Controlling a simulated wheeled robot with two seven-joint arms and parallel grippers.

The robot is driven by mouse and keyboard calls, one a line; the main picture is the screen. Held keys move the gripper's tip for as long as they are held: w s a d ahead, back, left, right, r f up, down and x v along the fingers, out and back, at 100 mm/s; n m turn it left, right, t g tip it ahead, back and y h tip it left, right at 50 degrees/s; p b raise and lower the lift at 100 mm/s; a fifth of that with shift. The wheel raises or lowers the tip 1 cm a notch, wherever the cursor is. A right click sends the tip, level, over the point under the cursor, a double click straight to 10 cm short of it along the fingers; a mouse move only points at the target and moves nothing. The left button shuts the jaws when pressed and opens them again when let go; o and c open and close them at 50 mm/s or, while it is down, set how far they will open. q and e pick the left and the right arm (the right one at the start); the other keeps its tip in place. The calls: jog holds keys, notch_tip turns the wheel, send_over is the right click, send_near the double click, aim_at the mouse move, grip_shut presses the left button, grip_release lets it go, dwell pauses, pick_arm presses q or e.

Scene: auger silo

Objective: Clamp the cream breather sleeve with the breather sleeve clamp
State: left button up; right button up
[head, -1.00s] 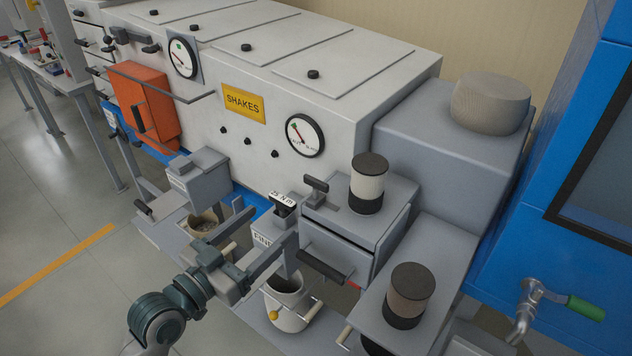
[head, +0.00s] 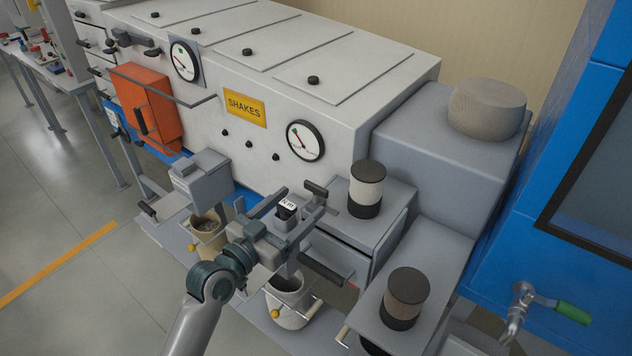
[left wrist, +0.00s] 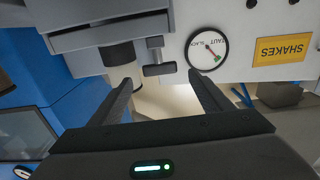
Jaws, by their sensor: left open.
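The cream breather sleeve (head: 367,186) is a pale cylinder with a dark cap and a black lower band, upright on a grey box. A black T-shaped handle (head: 316,189), which appears to be the breather sleeve clamp, stands just left of it. My left gripper (head: 306,202) is open and empty, its fingers pointing at the handle. In the left wrist view the handle (left wrist: 159,69) lies between and just beyond the fingertips (left wrist: 158,82); I cannot tell whether they touch. Part of the sleeve (left wrist: 118,54) shows beside it. My right gripper is not in view.
A brown-grey sleeve (head: 407,290) stands on a lower grey box at right. A black drawer handle (head: 322,268) juts out below my gripper. Buckets (head: 288,283) hang underneath. The large grey housing with its SHAKES label (head: 246,107) rises behind. Open floor lies at left.

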aim_at(314, 190)
pick_arm(q)
jog(key=p+x, duration=0.2)
jog(key=x, duration=0.5)
jog(key=shift+w+d, duration=0.2)
jog(key=c, duration=1)
